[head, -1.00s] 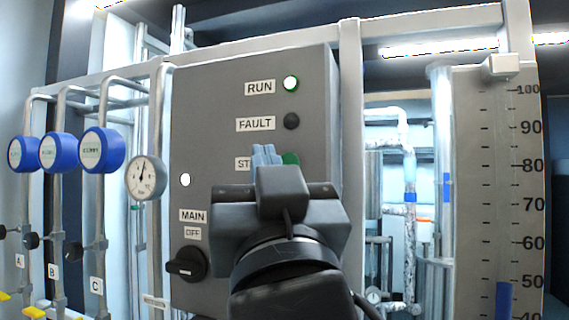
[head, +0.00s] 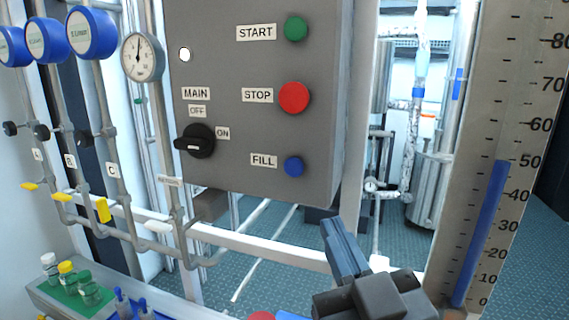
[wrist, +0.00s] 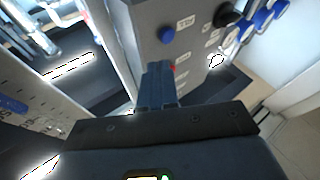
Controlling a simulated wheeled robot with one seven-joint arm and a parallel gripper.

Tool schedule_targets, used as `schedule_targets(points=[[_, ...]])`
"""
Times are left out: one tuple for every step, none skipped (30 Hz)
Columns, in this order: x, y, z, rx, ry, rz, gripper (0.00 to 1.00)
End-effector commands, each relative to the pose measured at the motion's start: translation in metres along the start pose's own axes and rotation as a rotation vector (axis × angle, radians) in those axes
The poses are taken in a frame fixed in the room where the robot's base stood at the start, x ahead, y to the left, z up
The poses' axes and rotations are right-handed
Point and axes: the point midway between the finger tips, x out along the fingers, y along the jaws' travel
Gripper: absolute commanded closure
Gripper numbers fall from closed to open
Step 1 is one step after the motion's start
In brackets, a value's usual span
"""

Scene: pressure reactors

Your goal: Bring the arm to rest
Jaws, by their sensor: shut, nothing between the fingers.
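My gripper (head: 343,246) is at the bottom of the head view, right of centre, below the lower right corner of the grey control panel (head: 250,60). Its blue-grey fingers are shut together with nothing between them. They point up and slightly left in the head view. In the wrist view the fingers (wrist: 157,85) show in the middle, in front of the panel's edge. The gripper appears apart from the panel.
The panel carries a green START button (head: 296,28), a red STOP button (head: 294,97), a blue FILL button (head: 294,166) and a black MAIN knob (head: 195,142). A level scale (head: 490,200) stands right. Pipes with blue-capped regulators (head: 90,32) stand left. A vial tray (head: 60,300) is lower left.

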Motion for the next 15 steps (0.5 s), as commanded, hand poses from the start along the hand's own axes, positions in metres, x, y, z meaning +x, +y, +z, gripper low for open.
schedule_targets(points=[[-0.018, 0.005, 0.018, -0.004, -0.038, -0.001, 1.00], [-0.028, 0.009, 0.027, -0.005, -0.055, -0.001, 1.00], [-0.041, 0.012, 0.037, -0.004, -0.077, -0.002, 1.00], [-0.051, 0.015, 0.045, -0.004, -0.095, -0.002, 1.00], [-0.062, 0.018, 0.052, -0.005, -0.111, -0.002, 1.00], [-0.076, 0.021, 0.061, -0.003, -0.134, -0.001, 1.00], [-0.087, 0.023, 0.068, -0.002, -0.151, 0.000, 1.00], [-0.098, 0.026, 0.074, -0.001, -0.168, 0.002, 1.00], [-0.112, 0.029, 0.081, 0.003, -0.190, 0.004, 1.00], [-0.123, 0.032, 0.086, 0.004, -0.208, 0.007, 1.00], [-0.135, 0.034, 0.090, 0.007, -0.224, 0.010, 1.00], [-0.150, 0.037, 0.096, 0.010, -0.247, 0.014, 1.00], [-0.161, 0.039, 0.100, 0.013, -0.263, 0.018, 1.00], [-0.172, 0.041, 0.103, 0.017, -0.280, 0.022, 1.00], [-0.187, 0.044, 0.107, 0.022, -0.301, 0.028, 1.00]])
